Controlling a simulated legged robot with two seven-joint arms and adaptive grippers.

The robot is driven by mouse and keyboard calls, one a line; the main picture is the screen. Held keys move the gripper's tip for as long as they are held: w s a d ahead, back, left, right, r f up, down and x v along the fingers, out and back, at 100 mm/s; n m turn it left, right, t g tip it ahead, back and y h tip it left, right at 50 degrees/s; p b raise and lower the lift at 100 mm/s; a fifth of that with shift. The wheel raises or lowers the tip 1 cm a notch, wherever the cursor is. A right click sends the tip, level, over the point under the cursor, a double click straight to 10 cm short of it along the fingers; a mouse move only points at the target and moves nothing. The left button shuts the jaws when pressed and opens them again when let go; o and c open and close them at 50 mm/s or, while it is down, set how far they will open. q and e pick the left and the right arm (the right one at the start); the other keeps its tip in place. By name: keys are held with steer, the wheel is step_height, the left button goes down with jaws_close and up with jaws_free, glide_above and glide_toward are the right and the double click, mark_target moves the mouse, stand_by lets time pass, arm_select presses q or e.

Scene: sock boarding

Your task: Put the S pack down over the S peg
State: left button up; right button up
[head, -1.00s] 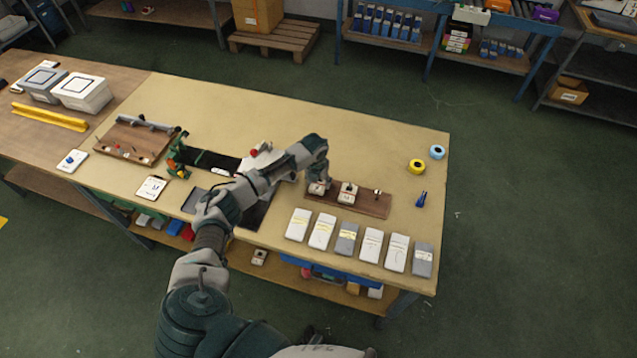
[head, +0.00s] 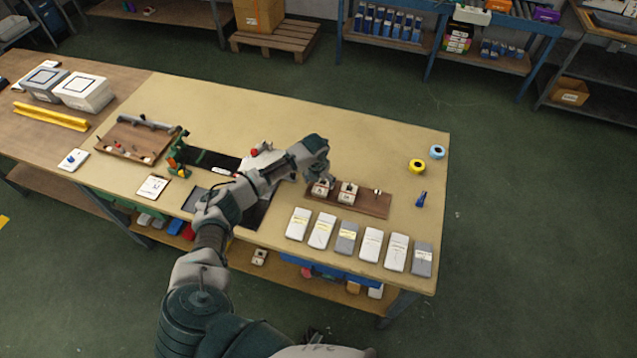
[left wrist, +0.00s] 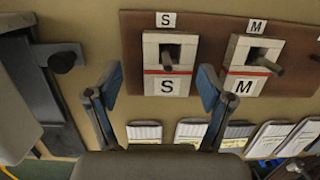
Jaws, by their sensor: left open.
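The S pack (left wrist: 167,64) is a white block with a red stripe and an S label. It sits around the dark S peg (left wrist: 170,57) on the brown board (left wrist: 200,28), below the board's S tag. It also shows in the head view (head: 322,187). My left gripper (left wrist: 160,90) is open and empty, with its two blue-padded fingers apart on either side of the pack's lower end, clear of it. In the head view the left gripper (head: 318,170) hangs over the left end of the board. My right gripper is not in view.
The M pack (left wrist: 254,66) sits around its peg just right of the S pack. A third peg (head: 377,192) on the board is bare. Several white and grey packets (head: 346,238) lie in a row along the table's front edge. Yellow and blue tape rolls lie at the right.

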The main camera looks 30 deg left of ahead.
mark_target(319, 190)
arm_select(q)
step_height(319, 190, up, 11)
steer(key=s, duration=0.1)
steer(key=shift+s+d, duration=0.15)
steer(key=shift+s, duration=0.2)
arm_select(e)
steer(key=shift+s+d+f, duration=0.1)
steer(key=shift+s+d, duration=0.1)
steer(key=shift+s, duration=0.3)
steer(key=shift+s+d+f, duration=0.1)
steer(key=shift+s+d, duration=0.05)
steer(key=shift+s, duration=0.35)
arm_select(q)
steer(key=shift+d, duration=0.25)
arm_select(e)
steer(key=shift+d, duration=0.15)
